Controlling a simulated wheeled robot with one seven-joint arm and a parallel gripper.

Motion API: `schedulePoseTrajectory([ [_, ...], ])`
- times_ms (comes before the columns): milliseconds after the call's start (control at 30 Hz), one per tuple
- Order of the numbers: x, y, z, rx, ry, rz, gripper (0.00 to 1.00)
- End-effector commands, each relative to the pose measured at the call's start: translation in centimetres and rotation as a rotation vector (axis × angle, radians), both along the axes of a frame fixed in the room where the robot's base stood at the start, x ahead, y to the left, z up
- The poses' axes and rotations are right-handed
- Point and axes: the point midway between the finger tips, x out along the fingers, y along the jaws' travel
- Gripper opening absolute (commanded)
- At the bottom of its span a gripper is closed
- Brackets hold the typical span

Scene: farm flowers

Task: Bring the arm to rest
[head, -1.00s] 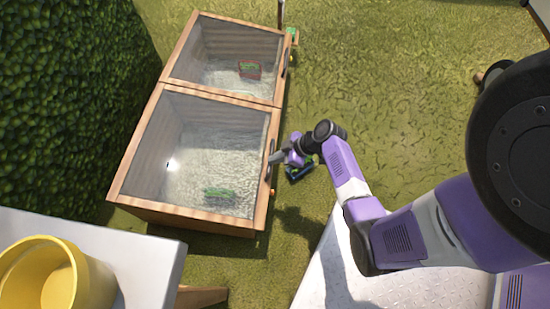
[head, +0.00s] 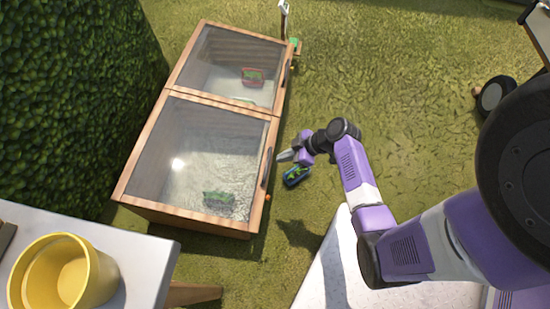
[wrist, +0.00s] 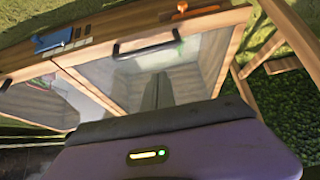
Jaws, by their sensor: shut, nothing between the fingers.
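My gripper (head: 284,157) is shut and empty. In the head view it hangs just right of the wooden cold frame (head: 190,222), near the front edge of its nearer glass lid. A small gap seems to show between the fingertips and the frame, but I cannot tell whether they touch. In the wrist view my shut fingers (wrist: 158,92) point at the glass lid (wrist: 200,68), below a black handle (wrist: 146,46). My arm reaches in from the right, bent at the elbow.
A blue and green object (head: 296,176) lies on the grass by the frame. Planted trays (head: 218,199) (head: 253,77) sit under the closed lids. A yellow pot (head: 62,272) stands on a white table (head: 150,262) at lower left. A hedge (head: 70,90) borders the left. Open grass (head: 400,90) lies to the right.

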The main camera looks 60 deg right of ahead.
Motion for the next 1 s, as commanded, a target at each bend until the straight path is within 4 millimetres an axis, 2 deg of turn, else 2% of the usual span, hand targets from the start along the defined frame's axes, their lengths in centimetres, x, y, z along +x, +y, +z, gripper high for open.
schedulePoseTrajectory([
  [33,-0.6,-0.3,0.9,-0.001,0.0,-0.001,0.0],
  [200,-2.0,-0.7,2.2,-0.001,0.001,-0.001,0.0],
  [667,-2.4,-1.1,2.6,0.016,0.005,-0.029,0.0],
  [767,-1.9,-2.7,2.6,0.022,0.011,-0.143,0.0],
  [900,-1.1,-7.9,4.6,-0.053,-0.02,-0.409,0.0],
  [1000,-1.7,-9.4,6.0,-0.108,-0.059,-0.575,0.0],
])
